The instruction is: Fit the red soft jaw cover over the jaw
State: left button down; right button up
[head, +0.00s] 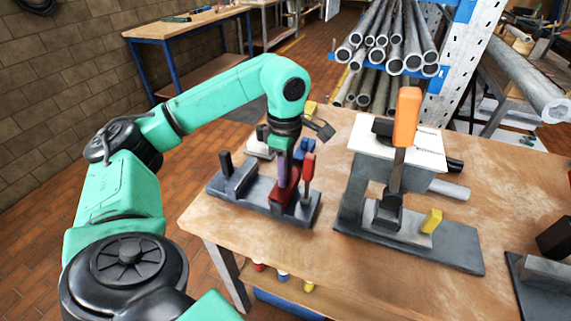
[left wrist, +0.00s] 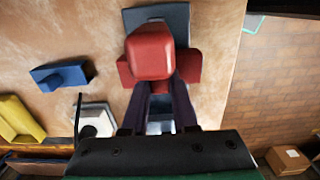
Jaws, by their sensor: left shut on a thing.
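The red soft jaw cover (head: 284,197) is low at the right part of a dark grey vise-like fixture (head: 245,208) on the wooden table. In the left wrist view the cover (left wrist: 190,66) shows partly behind a nearer red knob (left wrist: 151,52). My left gripper (head: 286,172) points down and is shut on the cover; its dark fingers also show in the left wrist view (left wrist: 162,90). The jaw under the cover is hidden, so I cannot tell how far the cover is seated. My right gripper is not in view.
The red knob (head: 309,163) stands on a post close right of my fingers. Blue (left wrist: 62,74) and yellow (left wrist: 18,119) pieces lie nearby. A clamp with an orange handle (head: 406,117) stands to the right on a grey plate. The table's front is clear.

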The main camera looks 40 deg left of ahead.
pick_arm(q)
jog(key=c, duration=0.6)
grip_release()
notch_tip(320, 180, up, 6)
jog(key=shift+w+f+p, duration=0.1)
jog(key=shift+p, duration=0.55)
notch_tip(320, 180, up, 9)
jog(key=p, duration=0.6)
jog(key=shift+f, duration=0.1)
